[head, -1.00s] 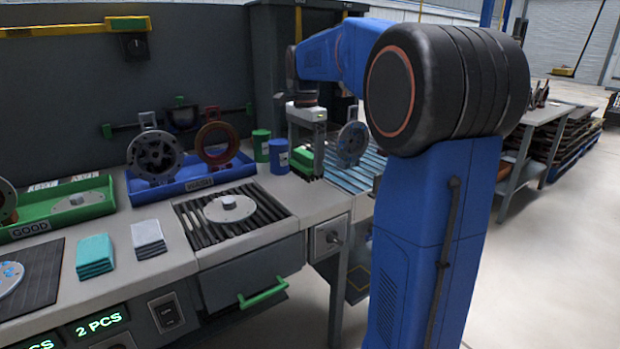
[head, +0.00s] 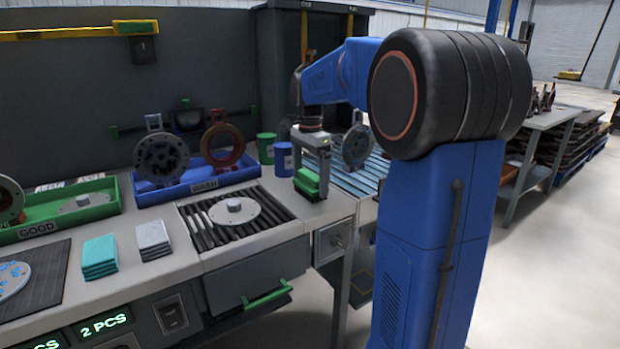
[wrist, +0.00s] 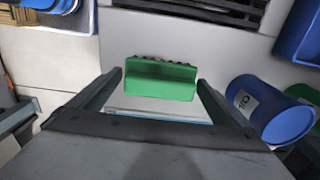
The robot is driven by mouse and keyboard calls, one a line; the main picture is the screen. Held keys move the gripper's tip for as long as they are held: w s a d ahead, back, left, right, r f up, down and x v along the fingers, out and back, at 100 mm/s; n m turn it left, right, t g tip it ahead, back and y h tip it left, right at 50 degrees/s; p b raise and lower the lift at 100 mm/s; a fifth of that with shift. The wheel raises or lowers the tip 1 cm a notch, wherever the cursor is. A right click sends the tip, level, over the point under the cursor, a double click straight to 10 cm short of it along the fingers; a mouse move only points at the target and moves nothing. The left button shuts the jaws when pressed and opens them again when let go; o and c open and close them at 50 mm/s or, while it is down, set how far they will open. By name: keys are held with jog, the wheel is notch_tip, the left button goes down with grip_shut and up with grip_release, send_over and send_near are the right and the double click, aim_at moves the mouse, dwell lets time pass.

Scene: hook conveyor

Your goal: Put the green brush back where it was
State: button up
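The green brush (head: 308,182) is at the back right of the bench, to the right of the slatted grate and in front of the blue can. My gripper (head: 311,172) points down with its fingers on either side of the brush and is shut on it. In the wrist view the brush (wrist: 160,80) lies between the two fingertips (wrist: 160,82), its dark bristles along the upper edge. The brush is at or just above the bench top; I cannot tell whether it touches.
The blue can (head: 284,160) and green can (head: 265,148) stand close behind. The grate (head: 200,230) holds a round flanged part (head: 234,211). The blue WASH tray (head: 210,184) and green GOOD tray (head: 38,238) line the back. A hanging disc (head: 357,147) is close to the right, over the conveyor.

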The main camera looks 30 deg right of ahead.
aim_at(310, 174)
notch_tip(310, 174, up, 12)
jog(key=shift+r, duration=0.15)
dwell(0.7)
jog(key=s+a+f+n+t, duration=0.1)
jog(key=s+a+f+n, duration=0.4)
jog(key=s, duration=0.5)
jog(key=s+a+f+n+t, duration=0.2)
jog(key=s+a+f+n, duration=0.3)
jog(key=s+f, duration=0.4)
jog(key=s+a+f+n+t, duration=0.1)
jog(key=s+a+f+n, duration=0.4)
jog(key=s, duration=0.6)
notch_tip(310, 174, down, 3)
jog(key=n, duration=0.2)
jog(key=shift+a+n+t, duration=0.3)
jog(key=shift+a+t, duration=0.05)
jog(key=shift+t, duration=0.05)
jog(key=shift+s+r, duration=0.1)
jog(key=shift+c, duration=0.6)
